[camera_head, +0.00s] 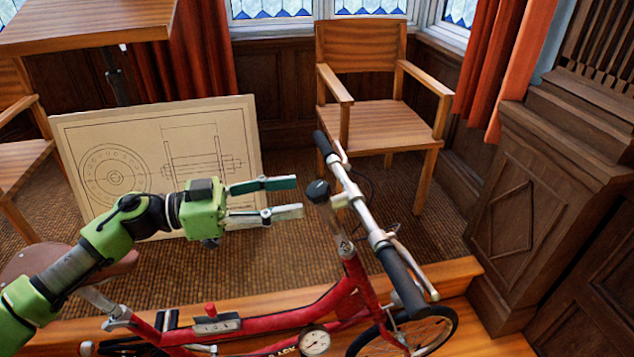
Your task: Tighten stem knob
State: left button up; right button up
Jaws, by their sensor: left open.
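A red bicycle (352,283) stands in front of me, its handlebar (376,238) running from upper left to lower right with black grips. A dark round knob (318,191) sits at the top of the stem, just left of the handlebar. My left gripper (300,197) comes in from the left over the frame. Its two fingers are apart, one above the other, with nothing between them. In the picture the fingertips lie just left of the knob; whether they touch it I cannot tell. My right gripper is not in view.
A drafting drawing on a board (225,130) leans behind my left arm. A wooden armchair (375,115) stands behind the handlebar, and a drafting table (85,25) is at the upper left. A dark wooden cabinet (550,190) bounds the right side. Carpet shows between them.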

aim_at(314, 189)
pick_arm(q)
jog(key=p+x, duration=0.1)
jog(key=x, duration=0.4)
jog(key=shift+d+p, duration=0.3)
jog(key=shift+w+d, duration=0.1)
jog(key=shift+d, duration=0.25)
jog(key=shift+c, duration=0.5)
jog(key=c, duration=1)
